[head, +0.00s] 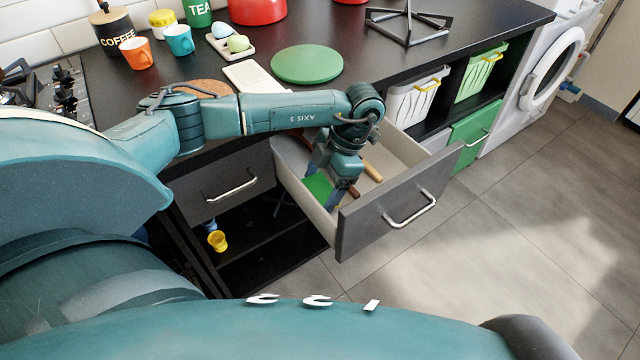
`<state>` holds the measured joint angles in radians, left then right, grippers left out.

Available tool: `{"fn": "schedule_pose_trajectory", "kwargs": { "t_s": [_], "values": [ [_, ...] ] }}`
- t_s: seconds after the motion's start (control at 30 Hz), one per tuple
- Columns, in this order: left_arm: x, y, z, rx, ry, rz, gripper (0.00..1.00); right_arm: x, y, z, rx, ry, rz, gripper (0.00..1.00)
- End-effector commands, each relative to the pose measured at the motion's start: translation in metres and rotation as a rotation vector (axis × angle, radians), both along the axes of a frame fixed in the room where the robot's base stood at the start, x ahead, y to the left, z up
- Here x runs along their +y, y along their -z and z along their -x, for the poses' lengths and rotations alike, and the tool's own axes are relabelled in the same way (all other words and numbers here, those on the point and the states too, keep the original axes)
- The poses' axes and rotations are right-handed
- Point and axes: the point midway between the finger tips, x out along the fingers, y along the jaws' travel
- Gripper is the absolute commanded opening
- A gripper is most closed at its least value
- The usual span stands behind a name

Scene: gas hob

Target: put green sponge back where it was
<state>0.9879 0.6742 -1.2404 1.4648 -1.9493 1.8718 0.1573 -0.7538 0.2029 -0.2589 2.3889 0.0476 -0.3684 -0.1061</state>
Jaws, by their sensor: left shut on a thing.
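The green sponge (318,186) is inside the open drawer (392,208), near its left end. My left gripper (325,188) reaches down into the drawer and is shut on the sponge, with a blue-green finger on either side of it. Part of the sponge is hidden by the gripper, and I cannot tell whether it touches the drawer bottom. My right gripper is not in view.
Wooden-handled utensils (371,171) lie in the drawer beside the gripper. The dark worktop above holds a green round board (307,63), a white board (250,77), cups and jars. The floor at right is clear.

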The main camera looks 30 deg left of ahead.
Motion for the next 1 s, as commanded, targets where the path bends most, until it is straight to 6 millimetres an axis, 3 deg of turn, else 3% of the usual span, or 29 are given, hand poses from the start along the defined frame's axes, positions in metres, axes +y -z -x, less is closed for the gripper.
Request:
{"fn": "schedule_pose_trajectory", "kwargs": {
  "t_s": [0.17, 0.2, 0.43, 0.77, 1.0],
  "values": [
    [0.003, 0.006, 0.007, 0.023, 0.004, -0.011, 0.53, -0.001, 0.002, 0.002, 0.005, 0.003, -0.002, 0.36],
    [0.003, 0.006, 0.007, 0.024, 0.005, -0.011, 0.81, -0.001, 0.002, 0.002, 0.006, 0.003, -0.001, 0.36],
    [0.003, 0.005, 0.005, 0.019, 0.003, -0.009, 1.0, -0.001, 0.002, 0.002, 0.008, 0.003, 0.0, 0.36],
    [0.002, 0.011, 0.005, 0.016, 0.003, -0.007, 1.0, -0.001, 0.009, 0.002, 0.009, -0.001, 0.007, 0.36],
    [-0.012, -0.033, -0.015, 0.01, 0.004, -0.006, 1.0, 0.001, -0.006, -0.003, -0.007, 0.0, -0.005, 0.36]
  ]
}}
